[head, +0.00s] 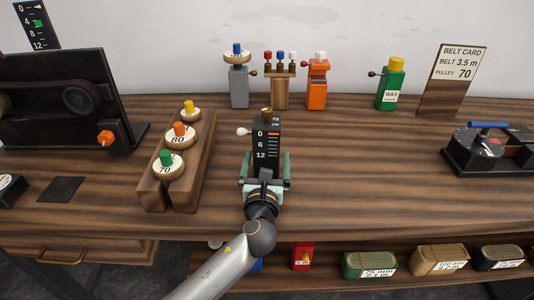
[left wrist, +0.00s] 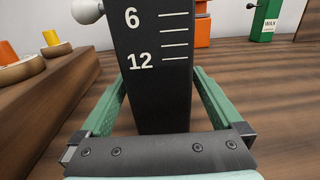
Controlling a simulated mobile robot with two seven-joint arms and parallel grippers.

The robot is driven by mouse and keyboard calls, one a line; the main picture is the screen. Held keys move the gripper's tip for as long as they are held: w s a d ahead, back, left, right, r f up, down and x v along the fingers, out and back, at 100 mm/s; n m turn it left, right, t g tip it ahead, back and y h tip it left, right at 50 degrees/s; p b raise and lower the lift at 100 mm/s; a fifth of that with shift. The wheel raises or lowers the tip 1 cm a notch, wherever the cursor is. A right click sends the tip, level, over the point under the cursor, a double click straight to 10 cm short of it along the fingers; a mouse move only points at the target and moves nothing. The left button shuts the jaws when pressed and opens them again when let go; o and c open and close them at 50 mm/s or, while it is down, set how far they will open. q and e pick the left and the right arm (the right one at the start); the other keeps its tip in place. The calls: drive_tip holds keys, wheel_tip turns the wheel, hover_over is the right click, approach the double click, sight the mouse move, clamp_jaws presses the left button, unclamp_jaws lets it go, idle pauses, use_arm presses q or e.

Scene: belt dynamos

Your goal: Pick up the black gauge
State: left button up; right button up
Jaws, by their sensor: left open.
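The black gauge (head: 267,140) stands upright on the wooden bench, marked 0, 6 and 12 with white lines, with a white knob on its left side and a brass-coloured top. In the left wrist view the gauge (left wrist: 155,85) fills the middle, between the green fingers. My left gripper (head: 266,170) is open, with one finger on each side of the gauge's lower part. In the left wrist view a small gap shows beside the gauge near the fingers. My right gripper is not in view.
A wooden pulley rack (head: 202,150) stands close on the left. Behind are a grey tool (head: 239,88), an orange tool (head: 316,92) and a green wax bottle (head: 390,90). The bench is clear to the right up to a black device (head: 470,155).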

use_arm(q)
drive_tip(key=shift+w, duration=0.15)
clamp_jaws()
idle(0.8)
drive_tip(key=shift+r, duration=0.1)
